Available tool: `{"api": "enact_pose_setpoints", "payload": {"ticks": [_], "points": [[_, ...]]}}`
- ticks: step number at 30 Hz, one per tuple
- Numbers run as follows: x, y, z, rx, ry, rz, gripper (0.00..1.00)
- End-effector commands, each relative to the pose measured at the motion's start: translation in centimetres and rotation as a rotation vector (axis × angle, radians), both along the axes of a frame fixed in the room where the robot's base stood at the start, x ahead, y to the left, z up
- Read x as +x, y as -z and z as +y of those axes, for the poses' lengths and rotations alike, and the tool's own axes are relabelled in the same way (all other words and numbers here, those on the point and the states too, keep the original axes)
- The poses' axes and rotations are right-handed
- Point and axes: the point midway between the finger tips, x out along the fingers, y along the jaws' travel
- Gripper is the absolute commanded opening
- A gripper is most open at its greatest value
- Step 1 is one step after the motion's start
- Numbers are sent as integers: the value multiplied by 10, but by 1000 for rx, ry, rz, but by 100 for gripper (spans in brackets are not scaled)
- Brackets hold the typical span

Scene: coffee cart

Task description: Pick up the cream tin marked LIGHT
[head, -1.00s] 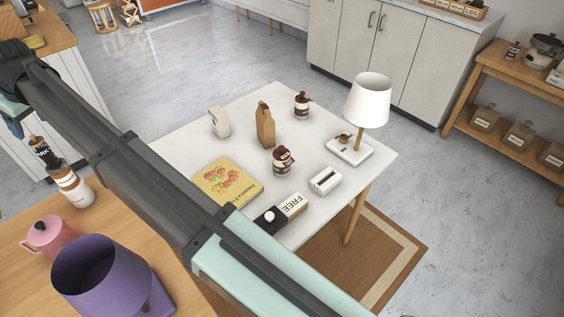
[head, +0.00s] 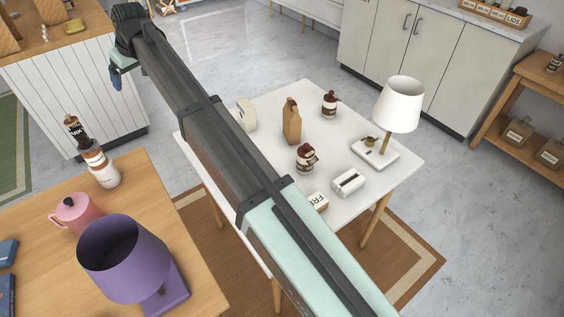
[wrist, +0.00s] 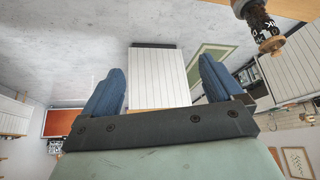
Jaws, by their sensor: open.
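No marking LIGHT can be read in either view, so I cannot tell which thing is the cream tin. A pale container with a brown upper part (head: 106,177) stands on the wooden counter at the left in the head view. A black-labelled container (head: 74,129) shows just behind it. A black-labelled container with partly readable letters (wrist: 262,24) hangs into the upper right of the wrist view. My gripper (head: 117,80) is at the upper left of the head view, beyond these containers. In the wrist view its blue fingers (wrist: 160,88) are apart with nothing between them.
The wooden counter (head: 40,268) also bears a pink lidded pot (head: 77,214) and a purple lamp-like object (head: 125,262). The white table (head: 390,190) holds two brown-and-white jars, a paper bag, small boxes and a lamp (head: 398,103). My arm crosses above it.

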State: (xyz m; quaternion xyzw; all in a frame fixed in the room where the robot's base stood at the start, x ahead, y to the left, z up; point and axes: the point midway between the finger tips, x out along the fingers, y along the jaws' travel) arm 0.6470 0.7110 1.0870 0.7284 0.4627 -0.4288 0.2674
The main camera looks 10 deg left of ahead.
Motion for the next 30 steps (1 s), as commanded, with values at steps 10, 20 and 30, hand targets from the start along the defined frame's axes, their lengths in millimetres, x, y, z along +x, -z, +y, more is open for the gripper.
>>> {"api": "enact_pose_setpoints", "payload": {"ticks": [10, 20, 30], "points": [[121, 26, -155, -15, 214, 16, 93], [179, 59, -321, -18, 409, 46, 93], [175, 96, -477, -13, 563, 106, 93]]}}
